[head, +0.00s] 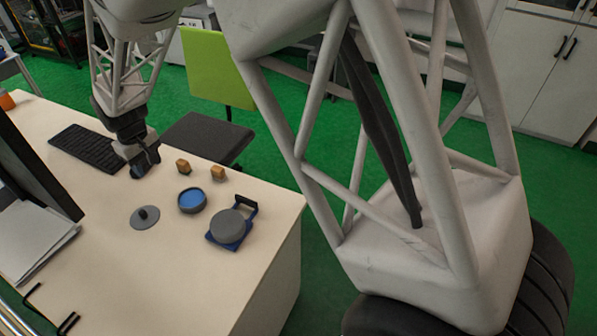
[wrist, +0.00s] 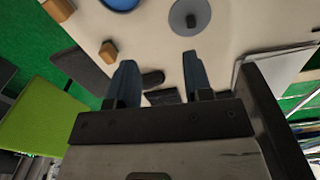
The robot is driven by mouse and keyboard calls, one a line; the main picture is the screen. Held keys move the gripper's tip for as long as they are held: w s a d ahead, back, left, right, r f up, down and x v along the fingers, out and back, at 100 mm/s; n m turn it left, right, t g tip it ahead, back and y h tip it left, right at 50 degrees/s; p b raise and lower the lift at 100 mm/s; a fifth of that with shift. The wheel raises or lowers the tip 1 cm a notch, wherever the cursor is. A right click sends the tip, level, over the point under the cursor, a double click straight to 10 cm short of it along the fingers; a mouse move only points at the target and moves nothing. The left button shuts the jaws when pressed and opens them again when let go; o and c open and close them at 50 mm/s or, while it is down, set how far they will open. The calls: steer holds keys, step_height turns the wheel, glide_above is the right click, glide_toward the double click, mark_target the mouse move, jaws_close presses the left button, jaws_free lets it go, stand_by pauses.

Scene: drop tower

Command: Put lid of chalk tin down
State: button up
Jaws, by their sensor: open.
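The lid (head: 145,217), a flat grey disc with a dark knob, lies on the desk. It also shows at the top of the wrist view (wrist: 187,19). The tin (head: 192,201), round and grey with blue inside, stands open just right of the lid; its blue part shows at the top edge of the wrist view (wrist: 121,3). My gripper (head: 140,170) is open and empty above the desk, behind the lid and apart from it. In the wrist view its two fingers (wrist: 160,75) point toward the lid with nothing between them.
Two small wooden blocks (head: 183,166) (head: 218,173) sit behind the tin. A blue stand with a grey round top (head: 229,228) is near the desk's right edge. A keyboard (head: 87,148), a monitor (head: 35,165) and papers (head: 32,238) are at left. The front desk area (head: 190,285) is clear.

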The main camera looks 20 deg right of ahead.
steer(key=s+d+r+m, duration=0.1)
steer(key=s+d+r, duration=0.35)
steer(key=d, duration=0.25)
steer(key=s+d+r+m+t, duration=0.1)
steer(key=s+d+r, duration=0.35)
steer(key=d, duration=0.25)
steer(key=s+d+r+m, duration=0.2)
steer(key=s+d+r, duration=0.25)
steer(key=d, duration=0.25)
steer(key=s+d+r+m, duration=0.1)
steer(key=s+d+m, duration=0.1)
steer(key=s+d, duration=0.5)
steer(key=s+d+r+m+t, duration=0.1)
steer(key=s+d+r, duration=0.1)
steer(key=s+d, duration=0.5)
steer(key=s, duration=0.6)
steer(key=shift+s+m, duration=0.35)
steer(key=shift+m, duration=0.05)
